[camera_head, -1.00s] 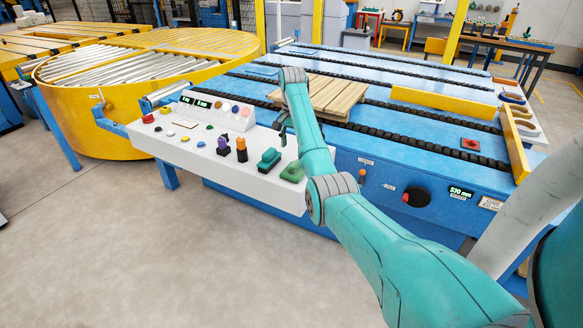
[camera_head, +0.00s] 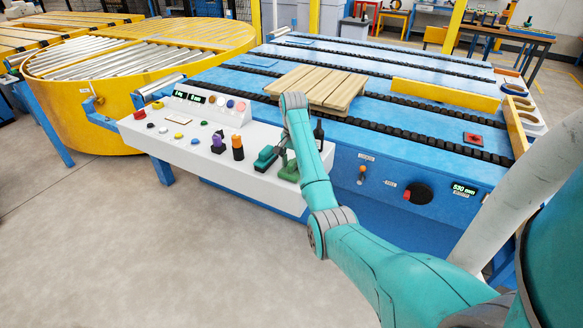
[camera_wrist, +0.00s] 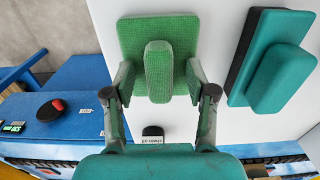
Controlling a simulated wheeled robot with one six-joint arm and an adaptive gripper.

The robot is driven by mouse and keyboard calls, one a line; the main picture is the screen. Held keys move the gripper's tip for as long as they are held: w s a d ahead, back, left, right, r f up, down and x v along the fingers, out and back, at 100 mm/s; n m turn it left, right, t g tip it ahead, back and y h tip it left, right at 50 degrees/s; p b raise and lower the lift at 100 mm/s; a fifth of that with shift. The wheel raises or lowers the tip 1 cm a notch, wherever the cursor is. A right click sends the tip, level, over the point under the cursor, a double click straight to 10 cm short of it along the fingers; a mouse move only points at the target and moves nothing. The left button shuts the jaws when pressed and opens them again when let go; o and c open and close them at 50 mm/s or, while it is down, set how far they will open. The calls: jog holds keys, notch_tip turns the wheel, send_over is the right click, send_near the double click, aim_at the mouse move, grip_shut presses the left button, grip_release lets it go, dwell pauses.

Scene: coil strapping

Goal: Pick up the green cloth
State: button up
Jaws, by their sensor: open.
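The green cloth (camera_wrist: 132,38) looks like a flat green pad with a raised rounded ridge in its middle. It lies on the white panel top, and in the head view it (camera_head: 290,174) is partly hidden by my arm. My gripper (camera_wrist: 159,75) is open, with one finger on each side of the ridge in the wrist view. I cannot tell whether the fingers touch the pad. In the head view my gripper (camera_head: 284,155) is low over the right end of the panel, partly hidden behind my own wrist.
A similar teal pad with a dark base (camera_wrist: 272,62) lies close to the right in the wrist view. Orange (camera_head: 238,149) and purple (camera_head: 218,143) items stand on the white panel (camera_head: 180,150), with several buttons. A wooden pallet (camera_head: 320,87) lies on the blue conveyor (camera_head: 420,105) behind.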

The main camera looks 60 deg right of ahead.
grip_shut()
dwell(0.4)
